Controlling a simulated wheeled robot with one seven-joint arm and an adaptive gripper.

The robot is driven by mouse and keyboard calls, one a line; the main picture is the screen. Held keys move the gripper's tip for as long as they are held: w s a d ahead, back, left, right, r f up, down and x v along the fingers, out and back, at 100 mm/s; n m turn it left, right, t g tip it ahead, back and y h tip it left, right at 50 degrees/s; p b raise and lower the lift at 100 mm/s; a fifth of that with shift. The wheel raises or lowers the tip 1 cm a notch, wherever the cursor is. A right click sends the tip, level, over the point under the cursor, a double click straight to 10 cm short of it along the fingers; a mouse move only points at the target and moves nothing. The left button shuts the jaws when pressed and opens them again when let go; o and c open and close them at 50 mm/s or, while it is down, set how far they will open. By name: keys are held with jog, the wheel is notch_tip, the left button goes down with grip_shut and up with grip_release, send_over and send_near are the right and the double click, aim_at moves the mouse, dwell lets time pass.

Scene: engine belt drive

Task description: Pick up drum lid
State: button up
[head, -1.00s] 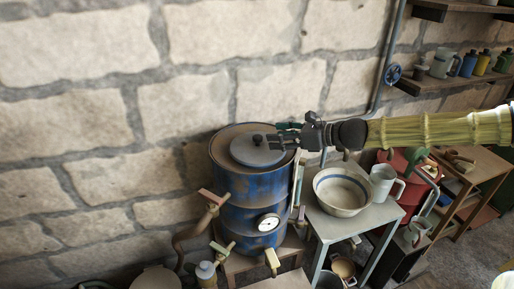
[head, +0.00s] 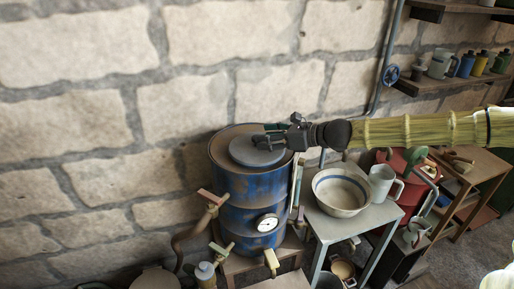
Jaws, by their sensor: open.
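The drum lid (head: 247,153) is a round, dark grey disc. It lies on top of the blue, rust-worn drum (head: 232,188), inside the drum's brown rim. My gripper (head: 264,138) reaches in from the right, with its fingers over the right part of the lid. The fingers are open and cover the lid's knob, so I cannot tell whether they touch it.
A gauge (head: 267,223) and pipes with valves are on the drum's front. To its right, a small table (head: 351,228) carries a striped bowl (head: 341,193) and a mug (head: 382,182). A stone wall (head: 180,110) stands close behind.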

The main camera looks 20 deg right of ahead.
jog(key=shift+x, duration=2.1)
jog(key=shift+f, duration=0.1)
grip_shut()
